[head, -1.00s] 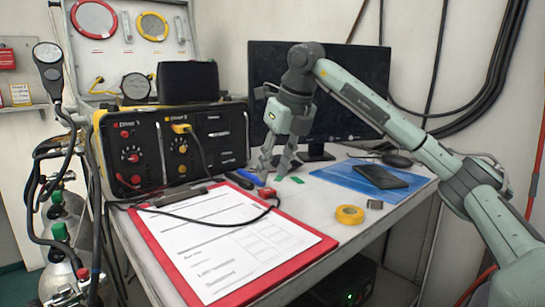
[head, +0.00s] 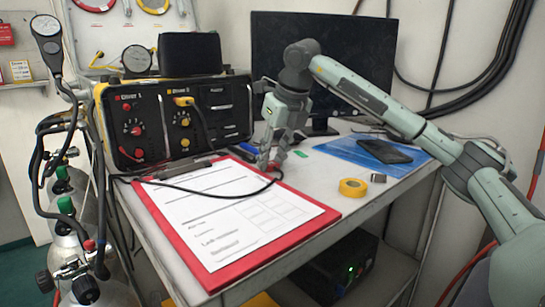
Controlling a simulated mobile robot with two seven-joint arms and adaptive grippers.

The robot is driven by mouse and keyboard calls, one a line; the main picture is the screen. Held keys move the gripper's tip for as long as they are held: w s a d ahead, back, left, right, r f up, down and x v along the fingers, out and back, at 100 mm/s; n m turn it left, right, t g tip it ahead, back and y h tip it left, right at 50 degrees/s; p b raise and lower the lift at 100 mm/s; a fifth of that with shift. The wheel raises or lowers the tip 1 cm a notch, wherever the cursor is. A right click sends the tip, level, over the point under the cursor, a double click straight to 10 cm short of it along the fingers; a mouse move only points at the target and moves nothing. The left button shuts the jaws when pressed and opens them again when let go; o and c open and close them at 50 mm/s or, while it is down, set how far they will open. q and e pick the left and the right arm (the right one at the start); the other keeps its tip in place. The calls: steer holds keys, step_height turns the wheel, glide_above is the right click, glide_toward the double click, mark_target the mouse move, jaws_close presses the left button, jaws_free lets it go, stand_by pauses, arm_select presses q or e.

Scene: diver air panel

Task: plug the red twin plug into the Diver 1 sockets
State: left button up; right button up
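The red twin plug (head: 275,171) is at the far right edge of the red clipboard, mostly hidden by my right gripper (head: 269,163). Its black cable loops back across the paper. My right gripper points down with its fingertips at the plug; whether they are shut on it cannot be told. The Diver 1 sockets (head: 126,107) are at the top of the left half of the black and yellow air panel (head: 155,126), and nothing shows plugged into them. A yellow plug (head: 184,101) sits in the Diver 2 side. My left gripper is not in view.
The red clipboard (head: 312,232) with paper lies at the table's front. A monitor (head: 345,70) stands behind. Gas cylinders stand left.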

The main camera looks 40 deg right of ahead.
jaws_close()
steer(key=shift+r, duration=0.2)
steer(key=shift+r+p, duration=1.3)
steer(key=shift+p, duration=0.15)
